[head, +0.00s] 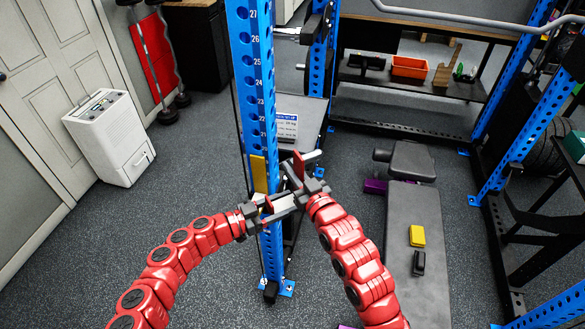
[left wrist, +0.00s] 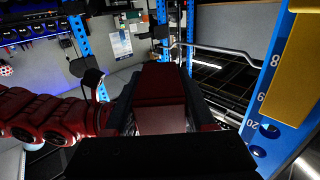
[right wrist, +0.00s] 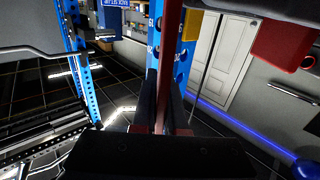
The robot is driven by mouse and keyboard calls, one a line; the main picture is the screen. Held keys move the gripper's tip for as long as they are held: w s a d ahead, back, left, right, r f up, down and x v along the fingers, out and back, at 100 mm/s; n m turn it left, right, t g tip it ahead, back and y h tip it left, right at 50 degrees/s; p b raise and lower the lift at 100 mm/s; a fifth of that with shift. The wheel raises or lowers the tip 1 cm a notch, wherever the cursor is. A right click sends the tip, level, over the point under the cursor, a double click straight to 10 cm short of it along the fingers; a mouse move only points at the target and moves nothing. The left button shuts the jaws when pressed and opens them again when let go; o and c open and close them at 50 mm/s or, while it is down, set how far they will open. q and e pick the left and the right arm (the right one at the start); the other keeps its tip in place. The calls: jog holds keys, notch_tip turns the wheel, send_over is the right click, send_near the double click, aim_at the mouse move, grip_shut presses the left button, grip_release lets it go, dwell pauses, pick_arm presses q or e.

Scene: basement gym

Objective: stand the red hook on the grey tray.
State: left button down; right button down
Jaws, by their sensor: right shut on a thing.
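The red hook (head: 298,163) is held in the air in front of the blue upright, between my two grippers. My right gripper (head: 304,182) is shut on it; in the right wrist view its thin red edge (right wrist: 160,105) shows between the close fingers. My left gripper (head: 271,205) meets it from the left. In the left wrist view the fingers are wide apart around a broad dark red part of it (left wrist: 162,92). A grey flat top (head: 312,107) stands behind the upright; I cannot tell whether it is the grey tray.
The numbered blue upright (head: 250,60) is close to both grippers, with a yellow piece (head: 259,174) on it. A padded bench (head: 415,205) at right bears a yellow block (head: 417,236) and a black one (head: 419,262). An orange bin (head: 409,67) sits on a back shelf.

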pick_arm(q)
jog(key=shift+c, duration=0.8)
grip_release()
